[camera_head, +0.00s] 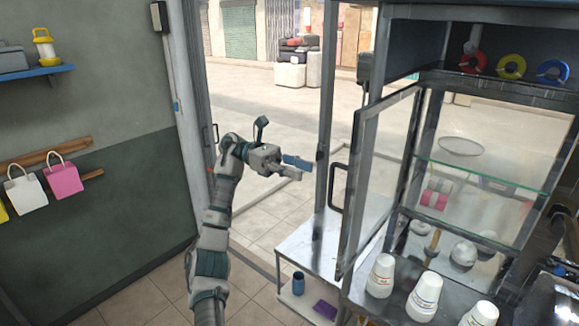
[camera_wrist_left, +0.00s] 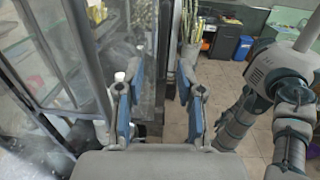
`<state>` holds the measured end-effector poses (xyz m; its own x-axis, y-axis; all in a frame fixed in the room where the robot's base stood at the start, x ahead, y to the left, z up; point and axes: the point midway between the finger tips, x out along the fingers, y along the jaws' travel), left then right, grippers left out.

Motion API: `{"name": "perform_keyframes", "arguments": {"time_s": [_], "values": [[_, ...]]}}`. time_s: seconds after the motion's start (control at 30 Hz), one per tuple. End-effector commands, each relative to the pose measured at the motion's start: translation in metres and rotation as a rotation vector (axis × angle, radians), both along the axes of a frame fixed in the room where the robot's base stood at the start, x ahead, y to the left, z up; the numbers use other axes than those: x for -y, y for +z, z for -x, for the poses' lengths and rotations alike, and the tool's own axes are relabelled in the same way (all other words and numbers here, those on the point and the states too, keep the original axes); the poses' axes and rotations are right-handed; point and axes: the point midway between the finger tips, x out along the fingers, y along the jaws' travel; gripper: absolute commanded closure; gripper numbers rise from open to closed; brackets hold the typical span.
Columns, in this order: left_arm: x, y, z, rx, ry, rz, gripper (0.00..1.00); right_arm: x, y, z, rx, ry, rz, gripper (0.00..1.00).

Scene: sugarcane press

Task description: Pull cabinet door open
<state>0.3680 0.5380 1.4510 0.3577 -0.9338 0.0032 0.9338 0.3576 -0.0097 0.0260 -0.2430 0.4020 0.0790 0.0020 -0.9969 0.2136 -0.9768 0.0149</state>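The cabinet door (camera_head: 378,178) is a glass panel in a grey metal frame. In the head view it stands swung out at an angle from the cabinet (camera_head: 480,185), whose shelves show to its right. A dark loop handle (camera_head: 338,188) sticks out at the door's left edge. My left gripper (camera_head: 299,167) is left of the handle, with a visible gap between them in the picture. In the left wrist view its two blue-padded fingers (camera_wrist_left: 160,78) are spread with nothing held; dark upright framing shows beyond them. I cannot make out my right gripper.
A low metal table (camera_head: 300,247) is below the door, with a blue jar (camera_head: 298,283) beneath. A glass entrance door frame (camera_head: 190,110) stands behind my left arm. Tiled floor (camera_head: 262,222) is open between.

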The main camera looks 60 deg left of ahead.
Motion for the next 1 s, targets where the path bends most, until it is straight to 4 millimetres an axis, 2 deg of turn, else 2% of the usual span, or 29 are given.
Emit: {"name": "perform_keyframes", "arguments": {"time_s": [0.1,0.3,1.0], "values": [[-0.016,0.001,0.006,0.004,0.001,0.002,0.63,0.0,0.0,0.0,0.0,0.0,0.0,0.48],[-0.027,0.0,0.01,0.0,0.0,-0.001,0.63,0.0,0.0,0.0,0.0,-0.001,-0.001,0.48],[-0.029,-0.001,0.01,-0.001,0.0,-0.001,0.63,-0.002,0.0,-0.001,0.0,-0.002,0.001,0.48]]}}
